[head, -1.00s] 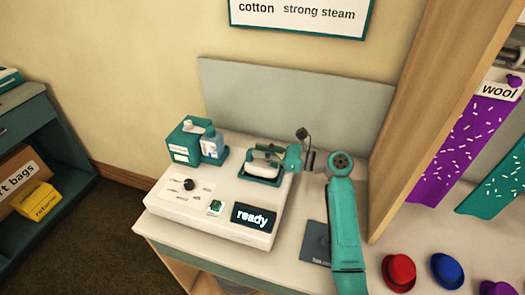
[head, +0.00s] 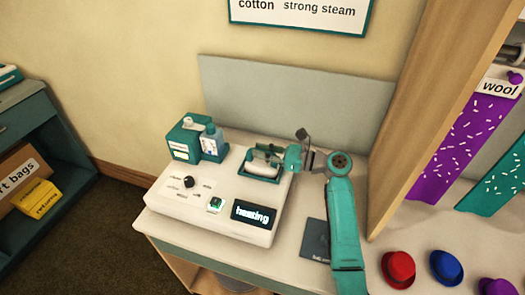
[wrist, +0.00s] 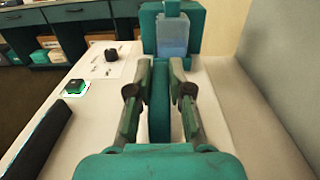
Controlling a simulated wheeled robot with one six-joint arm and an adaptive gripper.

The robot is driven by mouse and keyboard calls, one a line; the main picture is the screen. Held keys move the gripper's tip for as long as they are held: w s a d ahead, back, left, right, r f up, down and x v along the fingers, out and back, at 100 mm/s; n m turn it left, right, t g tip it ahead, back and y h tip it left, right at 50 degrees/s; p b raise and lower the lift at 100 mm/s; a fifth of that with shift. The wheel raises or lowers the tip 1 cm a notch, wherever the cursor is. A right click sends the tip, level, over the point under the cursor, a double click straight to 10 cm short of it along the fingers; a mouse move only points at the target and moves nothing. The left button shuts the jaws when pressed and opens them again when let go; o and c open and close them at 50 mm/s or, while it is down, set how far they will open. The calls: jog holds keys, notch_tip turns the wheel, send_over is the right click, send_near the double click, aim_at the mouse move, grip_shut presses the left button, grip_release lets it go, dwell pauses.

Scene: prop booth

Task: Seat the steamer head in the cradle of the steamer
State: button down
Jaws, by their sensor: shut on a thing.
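The steamer (head: 215,226) is a wide white box with a dark knob (head: 189,182), a small green-lit button (head: 215,204) and a display (head: 254,214) reading "heating". The white steamer head (head: 262,169) is at the teal-rimmed cradle (head: 261,181) on its back right; whether it rests fully down is unclear. My gripper (head: 270,153) comes in from the right, just above the cradle. In the wrist view my gripper (wrist: 158,82) is shut on the teal handle of the steamer head (wrist: 160,110), which stands between the fingers. The head's underside is hidden.
A teal holder (head: 184,139) with a blue water bottle (head: 213,143) stands behind the steamer. A grey panel (head: 310,105) backs the table. A dark pad (head: 315,239) lies right of the steamer.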

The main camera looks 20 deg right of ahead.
jog(key=c, duration=1)
grip_release()
notch_tip(320, 180, up, 10)
jog(key=shift+r, duration=0.1)
